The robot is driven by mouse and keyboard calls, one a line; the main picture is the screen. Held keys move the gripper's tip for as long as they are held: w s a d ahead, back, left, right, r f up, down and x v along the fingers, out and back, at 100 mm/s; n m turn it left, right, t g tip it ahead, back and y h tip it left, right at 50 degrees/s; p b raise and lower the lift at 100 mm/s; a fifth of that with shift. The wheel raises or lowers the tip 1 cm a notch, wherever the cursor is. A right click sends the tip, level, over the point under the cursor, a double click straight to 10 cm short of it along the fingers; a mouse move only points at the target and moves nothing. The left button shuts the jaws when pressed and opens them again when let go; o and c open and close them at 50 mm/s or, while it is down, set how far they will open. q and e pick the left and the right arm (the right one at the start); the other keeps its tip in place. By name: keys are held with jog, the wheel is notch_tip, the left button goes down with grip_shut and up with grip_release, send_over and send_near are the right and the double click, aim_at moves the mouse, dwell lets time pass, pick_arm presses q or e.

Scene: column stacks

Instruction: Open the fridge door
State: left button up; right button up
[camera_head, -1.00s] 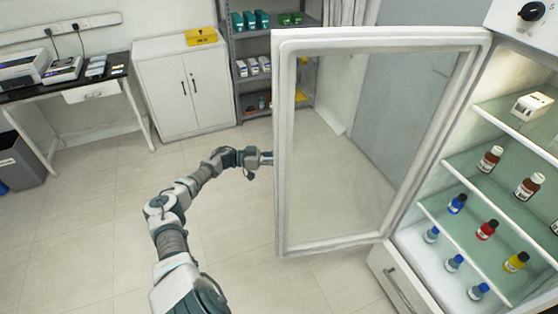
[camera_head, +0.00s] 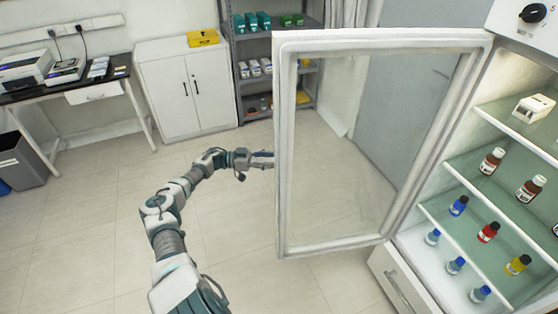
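The fridge (camera_head: 408,243) stands at the right with its shelves exposed. Its glass door (camera_head: 283,180), framed in white, stands wide open, swung out to the left from its hinge side by the shelves. My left gripper (camera_head: 263,160) is at the door's outer left edge, about halfway up. Its fingertips meet or pass behind the door frame, so I cannot tell whether they touch it or are shut. My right gripper is not in view.
Bottles (camera_head: 488,232) and a white box (camera_head: 533,107) stand on the fridge shelves. A white cabinet (camera_head: 190,95), a grey rack (camera_head: 238,75), a desk (camera_head: 120,77) and a bin (camera_head: 22,162) line the back and left. The floor (camera_head: 95,230) between is clear.

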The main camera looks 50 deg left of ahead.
pick_arm(q)
jog(key=v, duration=0.8)
dwell(0.4)
